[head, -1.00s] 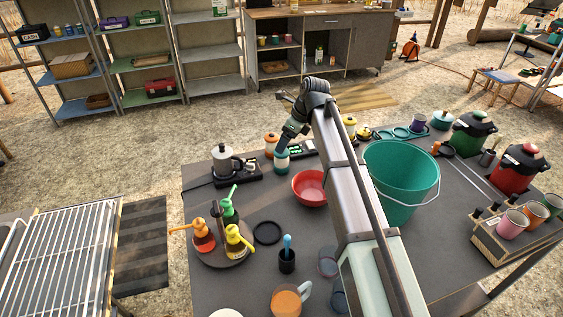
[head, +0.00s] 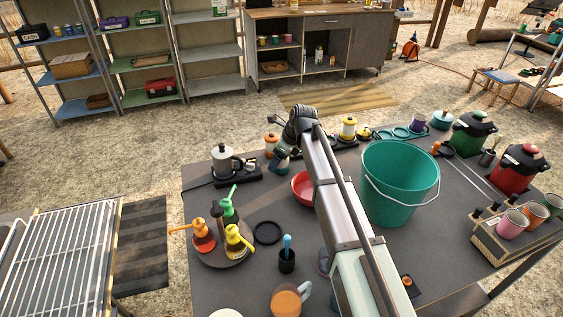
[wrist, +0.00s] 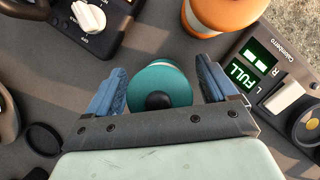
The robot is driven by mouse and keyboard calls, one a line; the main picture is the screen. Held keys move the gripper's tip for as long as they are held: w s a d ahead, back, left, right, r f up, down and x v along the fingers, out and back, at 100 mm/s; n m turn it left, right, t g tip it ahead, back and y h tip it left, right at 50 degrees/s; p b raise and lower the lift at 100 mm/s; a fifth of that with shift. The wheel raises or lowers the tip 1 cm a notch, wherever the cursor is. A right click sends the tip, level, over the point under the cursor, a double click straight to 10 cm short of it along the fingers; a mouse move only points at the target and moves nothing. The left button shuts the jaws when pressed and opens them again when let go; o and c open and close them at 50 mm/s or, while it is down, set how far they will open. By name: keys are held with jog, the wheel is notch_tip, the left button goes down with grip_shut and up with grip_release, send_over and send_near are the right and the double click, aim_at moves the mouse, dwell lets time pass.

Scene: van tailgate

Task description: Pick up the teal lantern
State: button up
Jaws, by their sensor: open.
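The teal lantern (wrist: 152,78) shows from above in the wrist view, with a round teal top and a black knob. In the head view my gripper and arm hide most of it. My gripper (wrist: 162,72) is open, with one blue finger on each side of the lantern's top. A gap shows on the right side; the left finger is very close to the lantern, and I cannot tell if it touches. In the head view my gripper (head: 279,160) is low over the far left part of the dark table.
An orange lantern (wrist: 222,12) stands just behind the teal one. A display panel reading FULL (wrist: 243,73) lies to the right. A burner with a moka pot (head: 224,158) is at the left. A red bowl (head: 302,187) and a green bucket (head: 400,185) are nearby.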

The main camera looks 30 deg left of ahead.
jog(key=shift+c, duration=0.4)
jog(key=c, duration=1.1)
jog(key=shift+o, duration=0.2)
